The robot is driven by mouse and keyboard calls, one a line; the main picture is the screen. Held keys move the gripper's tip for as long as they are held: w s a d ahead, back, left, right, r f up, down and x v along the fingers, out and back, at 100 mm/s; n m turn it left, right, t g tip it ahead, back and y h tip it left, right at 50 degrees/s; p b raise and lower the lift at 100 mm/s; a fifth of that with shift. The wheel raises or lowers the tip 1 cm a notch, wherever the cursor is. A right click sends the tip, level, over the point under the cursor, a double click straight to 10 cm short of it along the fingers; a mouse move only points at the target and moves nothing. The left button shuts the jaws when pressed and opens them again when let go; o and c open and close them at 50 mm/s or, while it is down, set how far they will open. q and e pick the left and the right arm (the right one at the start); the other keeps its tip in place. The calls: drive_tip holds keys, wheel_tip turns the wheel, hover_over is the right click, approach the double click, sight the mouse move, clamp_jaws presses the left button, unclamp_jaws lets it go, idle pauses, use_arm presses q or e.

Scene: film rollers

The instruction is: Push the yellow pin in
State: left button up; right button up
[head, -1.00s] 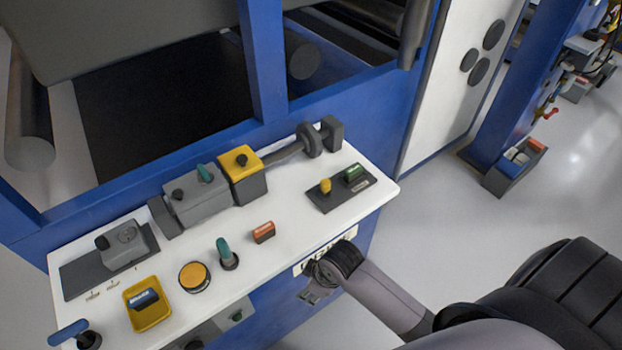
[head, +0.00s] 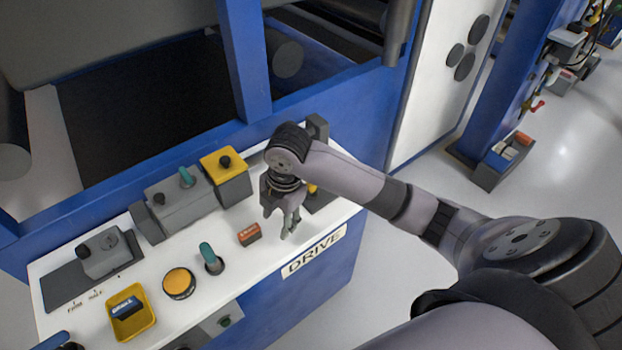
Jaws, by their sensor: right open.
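The yellow pin (head: 312,188) stands on a dark plate (head: 322,201) at the right end of the white console. Only a small part of the pin shows, behind my right gripper. My right gripper (head: 290,224) points down over the console, just left of the pin and in front of it in the picture. Its fingers are open and I see nothing between them. Whether it touches the pin or the console cannot be told. The green part of the dark plate is hidden by my right arm. My left gripper is not in view.
Left of my right gripper are an orange-topped block (head: 249,234), a teal-handled lever (head: 210,258) and an orange round button (head: 179,283). A yellow-topped box (head: 225,175) stands behind. The console's front edge carries a DRIVE label (head: 314,252).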

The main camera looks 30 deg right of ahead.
drive_tip(key=w+d+r+n+g+h, duration=0.1)
drive_tip(key=w+d+r+n, duration=0.2)
drive_tip(key=d+r, duration=0.45)
drive_tip(key=w+d+r+n, duration=0.4)
drive_tip(key=d+r, duration=0.2)
drive_tip(key=r, duration=0.2)
drive_tip(key=f, duration=0.8)
drive_tip(key=f+p, duration=0.1)
drive_tip(key=f, duration=0.8)
drive_tip(key=shift+s+a+f, duration=0.2)
drive_tip(key=shift+f, duration=0.05)
clamp_jaws()
